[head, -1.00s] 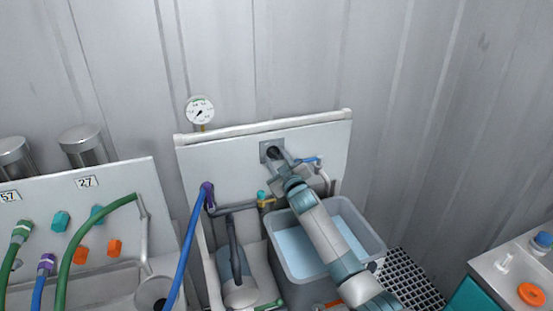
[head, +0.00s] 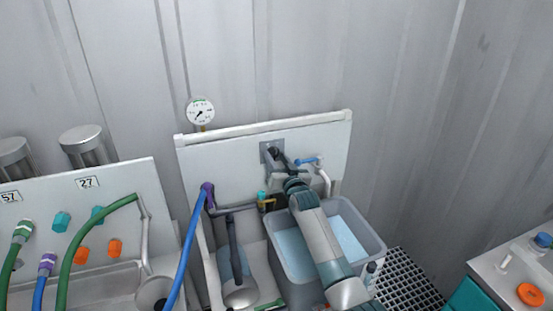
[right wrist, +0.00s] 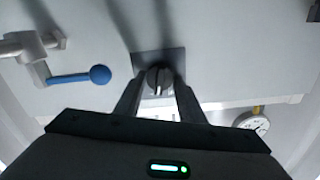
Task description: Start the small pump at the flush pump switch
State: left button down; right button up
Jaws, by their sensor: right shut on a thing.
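The flush pump switch is a dark round knob (right wrist: 158,80) on a grey square plate (right wrist: 173,58), fixed to the pale panel. In the head view its plate (head: 266,149) sits high on the panel, partly covered by my gripper. My right gripper (right wrist: 158,92) has one finger on each side of the knob and is shut on it; it also shows in the head view (head: 275,155). A light ridge on the knob stands roughly upright in the wrist view. The pump itself cannot be made out for certain. My left gripper is in neither view.
A blue-handled valve (head: 308,161) on a white pipe is right of the switch. A round gauge (head: 200,112) stands above the panel. A grey tub of water (head: 376,247) lies below my right arm. Blue (head: 186,252) and green hoses (head: 75,238) hang at left.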

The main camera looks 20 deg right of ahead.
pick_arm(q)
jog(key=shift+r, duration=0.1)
pick_arm(e)
jog(key=shift+m, duration=1.6)
jog(key=o, duration=1)
jog(key=shift+o, duration=0.2)
jog(key=shift+s, duration=0.15)
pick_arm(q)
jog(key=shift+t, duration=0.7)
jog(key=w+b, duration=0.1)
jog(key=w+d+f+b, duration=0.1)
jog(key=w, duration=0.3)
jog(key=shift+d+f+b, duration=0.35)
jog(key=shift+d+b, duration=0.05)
pick_arm(e)
jog(key=s, duration=1.7)
jog(key=shift+d, duration=0.3)
